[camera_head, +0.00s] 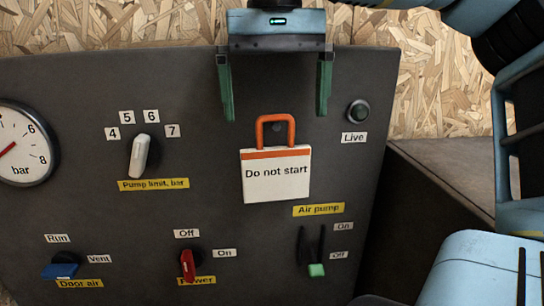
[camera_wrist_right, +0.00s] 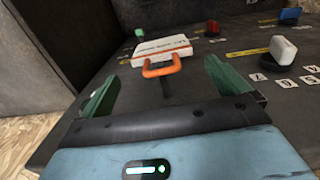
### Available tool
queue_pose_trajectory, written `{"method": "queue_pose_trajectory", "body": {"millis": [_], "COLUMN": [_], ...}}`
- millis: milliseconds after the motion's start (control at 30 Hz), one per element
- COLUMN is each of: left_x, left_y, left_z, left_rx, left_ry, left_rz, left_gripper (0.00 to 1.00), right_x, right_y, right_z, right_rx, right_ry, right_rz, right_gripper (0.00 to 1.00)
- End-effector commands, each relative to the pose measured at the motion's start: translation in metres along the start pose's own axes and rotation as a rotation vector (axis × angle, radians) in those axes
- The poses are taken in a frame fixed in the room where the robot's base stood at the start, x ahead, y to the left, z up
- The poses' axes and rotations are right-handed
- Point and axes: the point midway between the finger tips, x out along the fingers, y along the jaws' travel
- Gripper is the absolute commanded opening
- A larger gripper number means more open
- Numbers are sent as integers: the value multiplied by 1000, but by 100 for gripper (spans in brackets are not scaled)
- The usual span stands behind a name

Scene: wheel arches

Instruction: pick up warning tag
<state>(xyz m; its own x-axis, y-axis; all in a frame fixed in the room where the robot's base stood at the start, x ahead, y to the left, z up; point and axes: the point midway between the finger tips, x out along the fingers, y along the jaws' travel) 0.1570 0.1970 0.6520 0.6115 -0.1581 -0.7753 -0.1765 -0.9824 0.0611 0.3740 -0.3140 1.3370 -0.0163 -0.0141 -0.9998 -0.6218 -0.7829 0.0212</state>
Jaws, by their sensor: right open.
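The warning tag (camera_head: 275,178) is a white plate reading "Do not start" with an orange band and an orange loop on top. It hangs on the dark control panel (camera_head: 80,90), above the "Air pump" label. My right gripper (camera_head: 275,118) is open, its two green fingers spread wide above and to either side of the tag's loop, not touching it. In the right wrist view the tag (camera_wrist_right: 162,49) lies ahead, its orange loop towards the space between the fingertips (camera_wrist_right: 158,82). My left gripper is not in view.
Chipboard (camera_head: 440,95) lies beyond the panel.

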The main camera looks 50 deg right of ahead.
Motion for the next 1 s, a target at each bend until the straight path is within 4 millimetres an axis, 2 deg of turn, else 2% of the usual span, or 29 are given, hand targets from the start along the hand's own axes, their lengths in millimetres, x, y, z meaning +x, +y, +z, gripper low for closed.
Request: {"method": "queue_pose_trajectory", "body": {"millis": [367, 700, 867, 1000], "left_x": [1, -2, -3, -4], "left_y": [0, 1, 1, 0], "left_z": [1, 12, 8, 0], "left_rx": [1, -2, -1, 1], "left_ry": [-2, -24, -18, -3], "left_rz": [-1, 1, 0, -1], "left_gripper": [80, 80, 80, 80], "right_x": [1, 26, 33, 52], "right_y": [0, 0, 0, 0], "right_z": [0, 0, 0, 0], "right_rx": [-1, -1, -2, -2], "right_ry": [1, 0, -1, -1], "right_rz": [1, 0, 2, 2], "right_gripper": [100, 100, 100, 100]}}
